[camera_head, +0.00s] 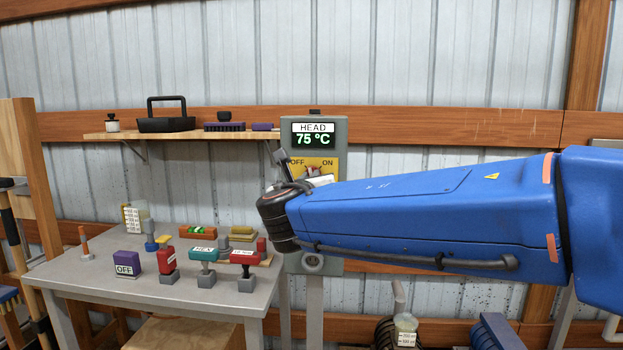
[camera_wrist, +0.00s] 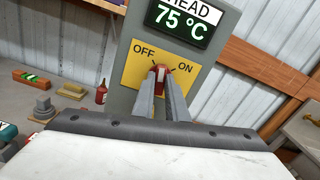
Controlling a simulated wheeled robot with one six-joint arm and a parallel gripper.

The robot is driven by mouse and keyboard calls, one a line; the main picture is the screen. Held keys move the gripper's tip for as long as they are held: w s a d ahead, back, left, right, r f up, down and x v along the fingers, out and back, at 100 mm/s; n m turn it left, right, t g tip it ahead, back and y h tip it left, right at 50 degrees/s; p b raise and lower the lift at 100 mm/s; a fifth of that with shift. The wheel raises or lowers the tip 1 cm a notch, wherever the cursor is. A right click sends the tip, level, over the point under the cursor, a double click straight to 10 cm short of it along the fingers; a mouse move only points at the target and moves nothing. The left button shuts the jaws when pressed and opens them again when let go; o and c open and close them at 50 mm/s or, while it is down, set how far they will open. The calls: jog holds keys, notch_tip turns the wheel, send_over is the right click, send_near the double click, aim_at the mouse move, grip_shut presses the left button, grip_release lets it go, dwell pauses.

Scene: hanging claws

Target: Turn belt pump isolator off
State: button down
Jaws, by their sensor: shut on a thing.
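A grey upright box (camera_head: 341,150) carries a display reading "HEAD 75 °C" and a yellow plate (camera_wrist: 132,75) marked OFF at left and ON at right. A red switch handle (camera_wrist: 160,70) stands out from the plate, below and between the two words. My gripper (camera_wrist: 161,82) has its two grey fingers closed on the handle, one on each side. The handle's exact angle is hard to tell. In the head view my blue arm and dark wrist cover much of the plate and most of the gripper.
A grey table (camera_head: 180,293) at left holds several labelled coloured switch pieces and a purple OFF block (camera_head: 127,263). A wooden shelf (camera_head: 190,134) above holds a black tray (camera_head: 166,122). Corrugated wall stands behind.

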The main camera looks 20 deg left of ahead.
jog(key=shift+f+n, duration=0.1)
jog(key=shift+n, duration=0.2)
jog(key=n, duration=0.5)
jog(key=c, duration=1.5)
grip_release()
jog(key=shift+o, duration=0.3)
jog(key=shift+s, duration=0.1)
jog(key=v, duration=0.5)
jog(key=shift+s, duration=0.45)
